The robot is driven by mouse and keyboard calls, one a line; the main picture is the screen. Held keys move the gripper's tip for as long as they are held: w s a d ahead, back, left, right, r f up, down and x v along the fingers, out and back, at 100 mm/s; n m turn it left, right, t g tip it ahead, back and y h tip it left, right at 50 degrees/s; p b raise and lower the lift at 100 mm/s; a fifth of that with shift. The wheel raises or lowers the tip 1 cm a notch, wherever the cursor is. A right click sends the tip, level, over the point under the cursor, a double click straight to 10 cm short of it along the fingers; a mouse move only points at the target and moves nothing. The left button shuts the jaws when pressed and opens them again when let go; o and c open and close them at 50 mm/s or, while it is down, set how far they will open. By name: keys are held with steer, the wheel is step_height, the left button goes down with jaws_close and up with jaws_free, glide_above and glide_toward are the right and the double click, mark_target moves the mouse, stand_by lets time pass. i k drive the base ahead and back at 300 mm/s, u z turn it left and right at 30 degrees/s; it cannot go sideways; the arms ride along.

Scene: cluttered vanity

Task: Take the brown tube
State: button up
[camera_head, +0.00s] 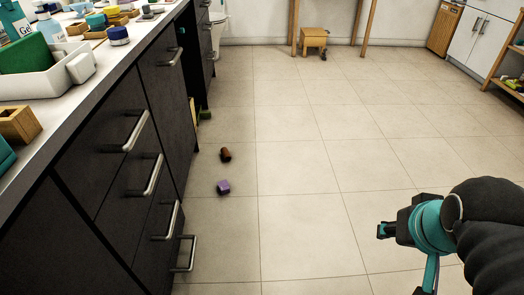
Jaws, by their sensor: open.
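A small brown tube (225,154) lies on its side on the tiled floor, a little out from the dark cabinet. My gripper (385,230) is at the lower right, above the floor and pointing left. It is open with nothing seen in it, and it is well apart from the tube. The fingers are small and partly hidden by the wrist.
A purple block-like item (223,187) lies on the floor just nearer than the tube. A green item (205,115) lies by the cabinet (115,180), whose handles stick out. The cluttered counter (105,70) is at left. The middle floor (310,170) is clear.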

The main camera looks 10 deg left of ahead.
mark_target(227, 156)
steer(key=z, duration=0.05)
steer(key=i, duration=3.6)
steer(key=u, duration=4.05)
